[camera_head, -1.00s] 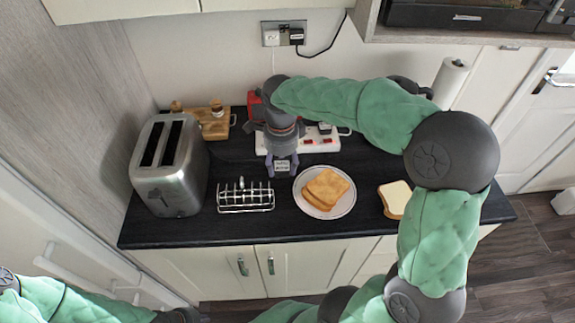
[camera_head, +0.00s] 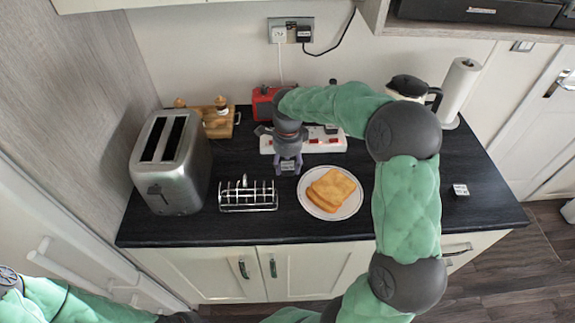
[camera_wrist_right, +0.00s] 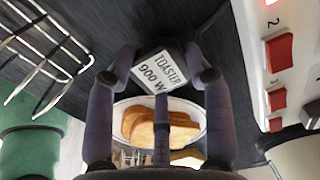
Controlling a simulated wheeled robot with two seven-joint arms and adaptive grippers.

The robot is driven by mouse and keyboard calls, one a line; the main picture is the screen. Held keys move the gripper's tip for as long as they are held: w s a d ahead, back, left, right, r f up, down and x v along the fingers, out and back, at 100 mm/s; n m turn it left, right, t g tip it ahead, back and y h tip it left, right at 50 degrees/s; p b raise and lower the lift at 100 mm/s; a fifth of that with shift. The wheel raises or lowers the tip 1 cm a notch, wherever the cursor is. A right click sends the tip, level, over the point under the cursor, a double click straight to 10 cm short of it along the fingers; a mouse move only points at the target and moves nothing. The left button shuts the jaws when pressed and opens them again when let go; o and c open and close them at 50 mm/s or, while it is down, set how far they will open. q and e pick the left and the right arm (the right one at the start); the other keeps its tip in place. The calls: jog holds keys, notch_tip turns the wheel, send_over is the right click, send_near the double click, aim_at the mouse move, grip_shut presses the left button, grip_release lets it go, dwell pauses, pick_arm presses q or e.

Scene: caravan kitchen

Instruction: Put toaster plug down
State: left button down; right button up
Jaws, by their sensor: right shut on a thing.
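The toaster plug (camera_head: 288,166) is a small dark block with a white label; in the wrist view its label (camera_wrist_right: 157,70) reads toaster and 900 W. My right gripper (camera_head: 287,163) is shut on it, low over the dark counter in front of the white power strip (camera_head: 322,146). I cannot tell whether the plug touches the counter. The silver toaster (camera_head: 172,190) stands at the left. My left arm shows at the lower left, but its gripper fingers are not visible.
A wire toast rack (camera_head: 248,206) is left of the gripper, and a plate (camera_head: 330,212) of toast (camera_head: 331,190) is right. A red thing (camera_head: 263,102), a wooden board (camera_head: 217,124) and a paper roll (camera_head: 458,90) stand behind. A small labelled white thing (camera_head: 461,190) lies on the right of the counter.

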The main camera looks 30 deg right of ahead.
aim_at(288, 166)
jog(key=shift+f, duration=0.1)
jog(key=o, duration=1.1)
jog(key=shift+o, duration=0.2)
notch_tip(288, 166, up, 12)
jog(key=p, duration=0.3)
jog(key=shift+r, duration=0.2)
